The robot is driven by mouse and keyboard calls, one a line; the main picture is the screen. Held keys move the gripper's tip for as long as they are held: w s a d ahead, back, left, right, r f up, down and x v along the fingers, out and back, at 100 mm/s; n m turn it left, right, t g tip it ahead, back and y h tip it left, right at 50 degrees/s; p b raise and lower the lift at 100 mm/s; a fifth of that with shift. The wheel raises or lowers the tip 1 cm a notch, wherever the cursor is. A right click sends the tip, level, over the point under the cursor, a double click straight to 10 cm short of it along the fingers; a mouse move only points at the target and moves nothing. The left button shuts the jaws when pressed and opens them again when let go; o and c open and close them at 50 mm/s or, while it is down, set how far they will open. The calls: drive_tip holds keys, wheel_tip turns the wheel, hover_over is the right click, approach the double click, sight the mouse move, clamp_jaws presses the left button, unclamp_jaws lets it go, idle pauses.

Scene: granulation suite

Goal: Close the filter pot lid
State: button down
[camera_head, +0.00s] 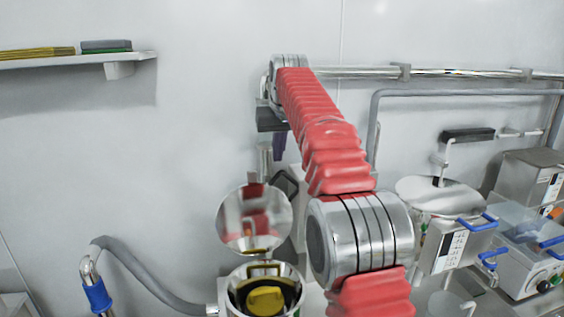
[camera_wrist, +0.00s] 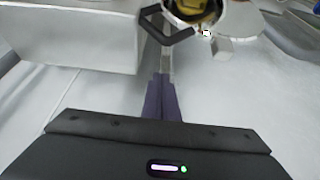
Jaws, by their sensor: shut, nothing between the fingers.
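The filter pot (camera_head: 287,271) is a round metal vessel at the bottom of the head view, with yellow inside. Its round, shiny lid (camera_head: 254,218) stands open, tilted up behind the pot's mouth. In the wrist view the pot (camera_wrist: 196,8) is cut off at the top edge, and a pale disc that looks like the lid (camera_wrist: 240,20) is beside it. My gripper (camera_head: 279,146) has purple fingers and points down, above and behind the lid in the head view. In the wrist view the fingers (camera_wrist: 162,84) are together and empty, apart from the pot and lid.
A grey hose (camera_head: 150,278) runs to the pot's left. Metal equipment with blue handles (camera_head: 480,222) stands at right. A wall rail (camera_head: 450,72) and a shelf (camera_head: 75,61) are higher up.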

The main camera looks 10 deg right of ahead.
drive_tip(key=shift+s+f, duration=0.35)
drive_tip(key=shift+s, duration=0.55)
drive_tip(key=shift+s+f, duration=0.35)
drive_tip(key=shift+s, duration=0.5)
